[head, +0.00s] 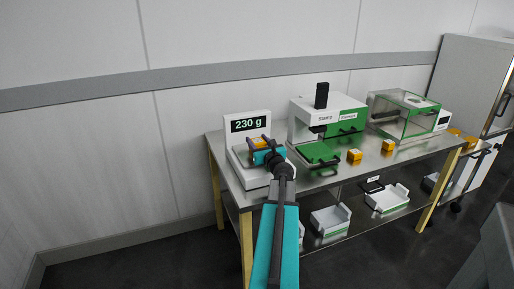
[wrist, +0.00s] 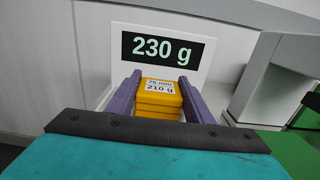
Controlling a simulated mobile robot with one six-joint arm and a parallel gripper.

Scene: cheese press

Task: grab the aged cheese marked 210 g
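The aged cheese (wrist: 160,94) is an orange-yellow block with a white label reading "75 min 210 g". It sits on the scale (head: 246,170), whose display (wrist: 162,48) reads 230 g. My gripper (wrist: 157,92) has its purple fingers on either side of the cheese. Whether the fingers touch its sides is not clear. In the head view, my gripper (head: 262,147) is over the scale and hides most of the cheese.
The metal table (head: 345,176) also holds a green and white stamp machine (head: 326,120), two orange blocks (head: 354,155) (head: 388,146) and a clear-sided box (head: 405,115). White trays (head: 330,219) stand on the lower shelf. A white cabinet (head: 465,80) is at the right.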

